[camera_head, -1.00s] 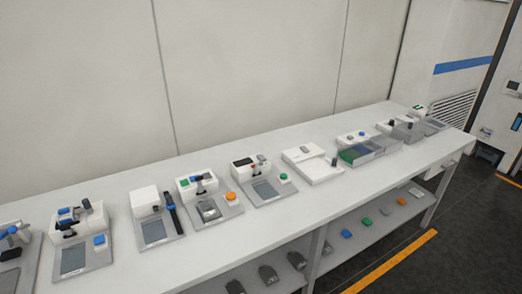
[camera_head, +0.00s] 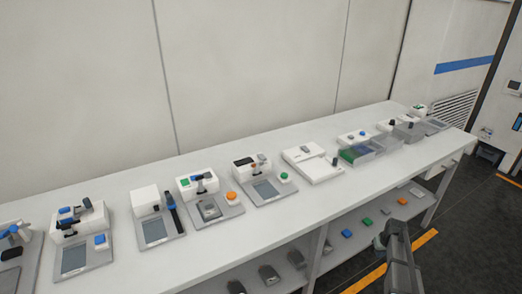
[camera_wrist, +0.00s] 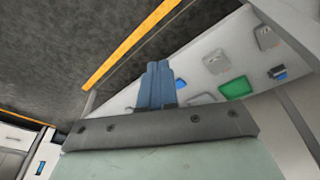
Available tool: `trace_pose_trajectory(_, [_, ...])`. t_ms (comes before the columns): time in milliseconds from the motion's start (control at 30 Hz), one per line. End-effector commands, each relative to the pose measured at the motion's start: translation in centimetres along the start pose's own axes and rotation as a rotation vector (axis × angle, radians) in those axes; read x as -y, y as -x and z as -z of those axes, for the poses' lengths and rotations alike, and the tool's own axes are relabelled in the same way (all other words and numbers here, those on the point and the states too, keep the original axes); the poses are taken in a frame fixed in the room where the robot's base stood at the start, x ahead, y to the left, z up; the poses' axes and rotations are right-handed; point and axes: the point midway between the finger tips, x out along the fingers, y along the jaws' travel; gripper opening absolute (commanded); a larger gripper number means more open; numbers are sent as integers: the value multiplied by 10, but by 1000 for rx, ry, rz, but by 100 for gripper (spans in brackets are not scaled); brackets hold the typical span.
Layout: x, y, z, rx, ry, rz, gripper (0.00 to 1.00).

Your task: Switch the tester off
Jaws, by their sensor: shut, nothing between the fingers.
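Several bench devices stand in a row on the white table in the head view; which one is the tester I cannot tell. They include a device with a blue button (camera_head: 74,259), a white box with a black handle (camera_head: 149,203), one with an orange button (camera_head: 231,196), one with a green button (camera_head: 265,188) and a flat white unit with a black knob (camera_head: 314,170). My gripper (camera_head: 380,242) is low at the right, in front of the table's lower shelf, away from the devices. In the wrist view its blue-grey fingers (camera_wrist: 160,66) are together and empty.
Dark floor with a yellow stripe (camera_head: 425,238) lies in front.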

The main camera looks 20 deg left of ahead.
Motion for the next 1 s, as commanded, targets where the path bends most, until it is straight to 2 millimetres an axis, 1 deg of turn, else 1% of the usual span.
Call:
trace_pose_trajectory(33, [-12, 10, 21, -27, 5, -11, 0])
trace_pose_trajectory(100, [-26, 24, 43, -59, 16, -25, 0])
trace_pose_trajectory(167, [-37, 36, 61, -86, 25, -37, 0])
trace_pose_trajectory(200, [-45, 46, 73, -104, 31, -45, 0])
trace_pose_trajectory(367, [-76, 85, 120, -176, 57, -81, 0])
trace_pose_trajectory(500, [-101, 123, 159, -235, 80, -114, 0])
trace_pose_trajectory(567, [-109, 140, 176, -260, 91, -126, 0])
trace_pose_trajectory(600, [-113, 152, 188, -277, 100, -133, 0])
trace_pose_trajectory(667, [-116, 170, 206, -302, 115, -141, 0])
trace_pose_trajectory(767, [-111, 201, 238, -344, 143, -144, 0])
trace_pose_trajectory(800, [-105, 214, 252, -360, 157, -141, 0])
trace_pose_trajectory(867, [-94, 233, 272, -384, 177, -135, 0])
trace_pose_trajectory(900, [-83, 246, 286, -399, 193, -128, 0])
trace_pose_trajectory(967, [-64, 266, 307, -422, 217, -114, 0])
trace_pose_trajectory(1000, [-49, 280, 321, -437, 235, -104, 0])
